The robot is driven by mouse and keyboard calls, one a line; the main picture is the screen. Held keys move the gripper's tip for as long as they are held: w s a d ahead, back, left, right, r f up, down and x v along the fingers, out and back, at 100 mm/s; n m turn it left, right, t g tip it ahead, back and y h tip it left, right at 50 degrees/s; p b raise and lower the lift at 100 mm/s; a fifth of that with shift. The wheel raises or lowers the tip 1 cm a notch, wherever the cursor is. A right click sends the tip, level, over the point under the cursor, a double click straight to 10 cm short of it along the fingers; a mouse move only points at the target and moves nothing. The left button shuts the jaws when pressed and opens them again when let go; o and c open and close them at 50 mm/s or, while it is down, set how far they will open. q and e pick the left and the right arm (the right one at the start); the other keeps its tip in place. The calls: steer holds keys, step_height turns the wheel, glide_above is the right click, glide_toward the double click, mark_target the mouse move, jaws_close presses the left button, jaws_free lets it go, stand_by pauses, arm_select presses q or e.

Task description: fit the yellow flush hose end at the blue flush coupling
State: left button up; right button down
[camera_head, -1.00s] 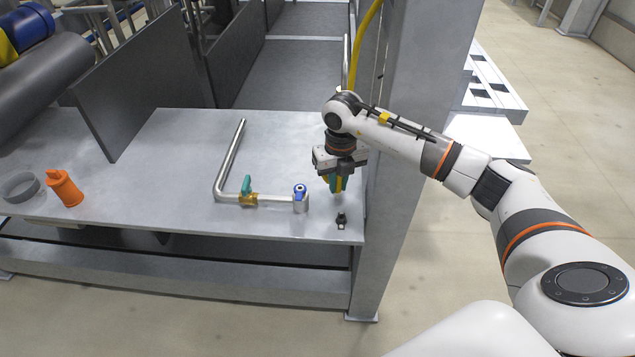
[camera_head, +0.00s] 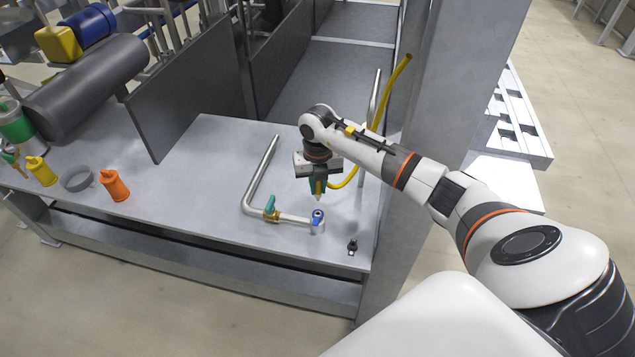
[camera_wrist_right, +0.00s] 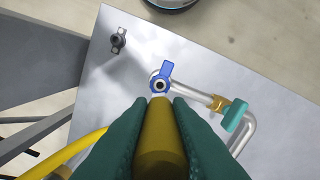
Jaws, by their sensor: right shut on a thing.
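The blue flush coupling (camera_head: 318,215) stands upright at the near end of a bent steel pipe on the grey bench; it also shows in the right wrist view (camera_wrist_right: 161,78). My right gripper (camera_head: 318,190) is shut on the yellow flush hose end (camera_wrist_right: 159,135), between its green fingers. The hose end points down and is just above and behind the coupling in the head view. In the wrist view its pale tip appears just short of the coupling; I cannot tell whether they touch. The yellow hose (camera_head: 378,105) curves up behind the arm. My left gripper is not in view.
A green-handled brass valve (camera_head: 271,210) sits on the pipe. A small dark fitting (camera_head: 352,246) stands near the bench's front right corner, beside a grey post (camera_head: 435,120).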

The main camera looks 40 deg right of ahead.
steer(key=shift+f+b, duration=1.95)
steer(key=shift+f, duration=0.55)
steer(key=shift+f+b, duration=0.95)
steer(key=shift+f, duration=0.25)
steer(key=c, duration=1.3)
jaws_free()
steer(key=shift+o, duration=0.2)
steer(key=shift+r, duration=0.15)
step_height(320, 180, up, 12)
steer(key=p, duration=0.9)
